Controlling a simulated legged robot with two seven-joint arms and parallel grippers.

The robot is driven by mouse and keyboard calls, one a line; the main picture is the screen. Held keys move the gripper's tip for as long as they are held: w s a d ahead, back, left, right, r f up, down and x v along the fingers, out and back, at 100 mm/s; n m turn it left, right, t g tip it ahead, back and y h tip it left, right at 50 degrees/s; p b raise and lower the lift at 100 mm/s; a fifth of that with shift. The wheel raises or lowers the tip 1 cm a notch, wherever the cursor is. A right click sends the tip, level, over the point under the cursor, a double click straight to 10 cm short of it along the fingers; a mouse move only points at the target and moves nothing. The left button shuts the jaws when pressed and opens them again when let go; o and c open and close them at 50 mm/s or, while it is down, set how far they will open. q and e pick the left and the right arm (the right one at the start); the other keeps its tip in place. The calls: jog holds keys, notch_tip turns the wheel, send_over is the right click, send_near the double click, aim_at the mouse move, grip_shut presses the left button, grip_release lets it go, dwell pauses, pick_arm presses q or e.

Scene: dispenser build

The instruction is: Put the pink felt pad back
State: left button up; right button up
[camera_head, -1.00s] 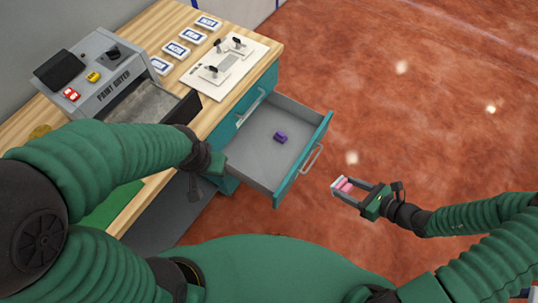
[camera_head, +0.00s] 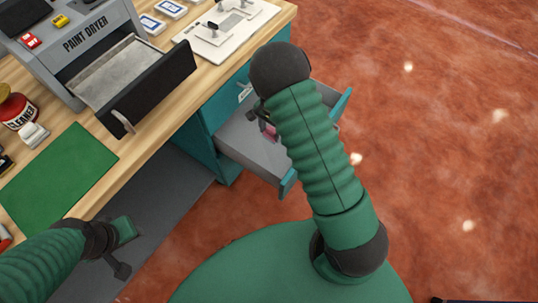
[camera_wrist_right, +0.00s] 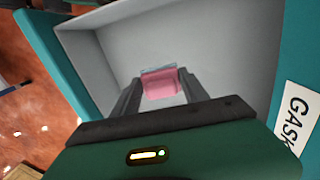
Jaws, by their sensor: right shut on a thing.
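The pink felt pad (camera_wrist_right: 160,84) is between the two fingers of my right gripper (camera_wrist_right: 160,88) in the right wrist view, with the grey inside of the open drawer (camera_wrist_right: 225,40) around it. In the head view a bit of the pink pad (camera_head: 269,131) shows beside my right gripper (camera_head: 262,122), over the teal-fronted drawer (camera_head: 250,148). My right forearm hides much of the drawer there. Whether the pad touches the drawer floor I cannot tell. My left gripper (camera_head: 122,250) is low at the left, below the bench edge; its fingers are not clear.
The paint dryer (camera_head: 92,45) stands on the wooden bench with its own dark-fronted drawer (camera_head: 150,92) pulled out. A green mat (camera_head: 58,178) and a cleaner can (camera_head: 17,108) are at the left. A label starting "GASK" (camera_wrist_right: 298,118) shows in the wrist view. Open red floor lies right.

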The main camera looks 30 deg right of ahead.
jog(key=f+b, duration=0.1)
jog(key=f, duration=0.2)
jog(key=f+b, duration=0.1)
jog(key=f, duration=0.2)
jog(key=w+f+b, duration=0.1)
jog(key=f, duration=0.2)
jog(key=shift+d+f, duration=0.2)
jog(key=shift+f, duration=0.1)
jog(key=shift+w+f, duration=0.1)
jog(key=shift+f, duration=0.05)
jog(key=shift+c, duration=0.5)
jog(key=o, duration=1.4)
